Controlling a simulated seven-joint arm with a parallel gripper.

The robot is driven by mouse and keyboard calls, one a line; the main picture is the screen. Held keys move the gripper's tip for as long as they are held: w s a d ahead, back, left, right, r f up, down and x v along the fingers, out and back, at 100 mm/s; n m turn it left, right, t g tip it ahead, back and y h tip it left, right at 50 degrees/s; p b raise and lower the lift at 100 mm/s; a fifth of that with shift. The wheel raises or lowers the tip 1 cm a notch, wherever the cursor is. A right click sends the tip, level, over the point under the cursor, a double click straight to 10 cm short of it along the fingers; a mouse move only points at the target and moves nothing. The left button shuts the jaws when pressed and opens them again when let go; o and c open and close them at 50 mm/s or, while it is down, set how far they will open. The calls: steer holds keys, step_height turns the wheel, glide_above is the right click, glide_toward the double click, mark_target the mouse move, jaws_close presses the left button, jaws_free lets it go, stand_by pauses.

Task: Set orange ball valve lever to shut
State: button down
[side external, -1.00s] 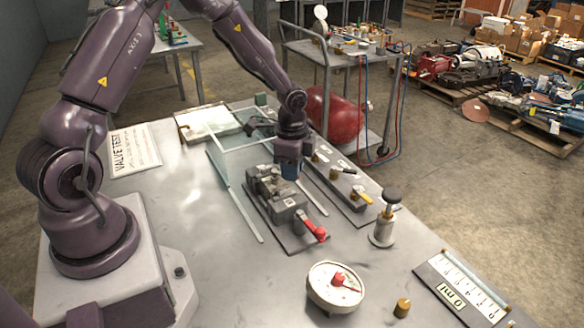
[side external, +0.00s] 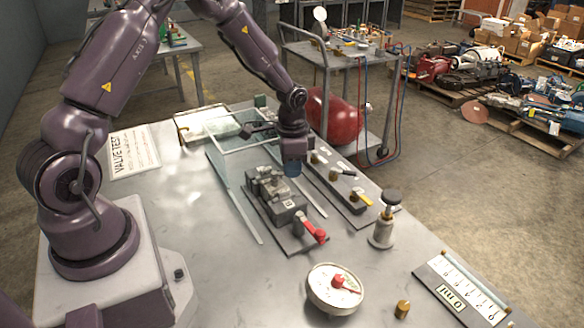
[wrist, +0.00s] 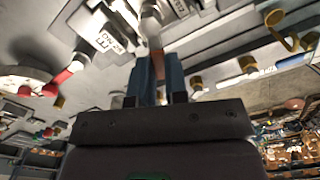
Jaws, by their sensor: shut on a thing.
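My gripper (wrist: 158,82) has blue fingers, shut on the orange lever (wrist: 157,66). Only a narrow orange strip of it shows between the fingers in the wrist view. A grey valve stem (wrist: 151,27) lies just beyond the fingertips. In the side external view my gripper (side external: 292,170) is low beside the far right side of the grey valve block (side external: 274,192), and it hides the orange lever there. A separate red lever (side external: 314,231) sticks out at the near end of the block.
A manifold bar with a yellow lever (side external: 361,197) lies to the right. A glass guard (side external: 222,160) stands left of the block. A round gauge (side external: 335,288), a black-knobbed post (side external: 384,225) and a brass knob (side external: 402,309) stand nearer. The bench's left middle is clear.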

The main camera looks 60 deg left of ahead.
steer(key=shift+w+a+n, duration=0.1)
steer(key=shift+a+n, duration=0.3)
steer(key=shift+n, duration=0.7)
steer(key=shift+w+a+n, duration=0.1)
steer(key=shift+a+n, duration=0.3)
steer(key=shift+n, duration=0.7)
steer(key=c, duration=1.1)
jaws_free()
step_height(320, 180, up, 13)
